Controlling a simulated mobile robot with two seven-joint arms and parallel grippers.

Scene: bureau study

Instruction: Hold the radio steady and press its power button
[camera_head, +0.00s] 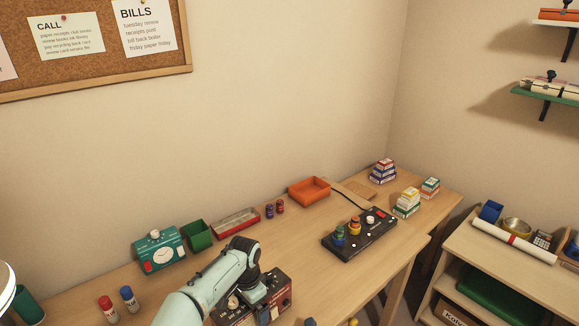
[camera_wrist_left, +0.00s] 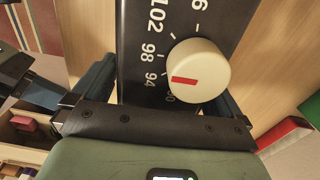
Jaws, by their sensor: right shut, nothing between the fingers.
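The radio (camera_head: 279,290) is a dark box with red ends on the desk, partly hidden under my left arm in the head view. In the left wrist view its black front (camera_wrist_left: 140,42) shows the numbers 94, 98 and 102 and a cream dial with a red mark (camera_wrist_left: 200,70). My left gripper (camera_head: 258,287) is over the radio. My right gripper (camera_wrist_left: 38,92) seems to show at the left of the wrist view, shut and apart from the radio. I cannot make out the power button.
The desk between radio and panel is clear.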

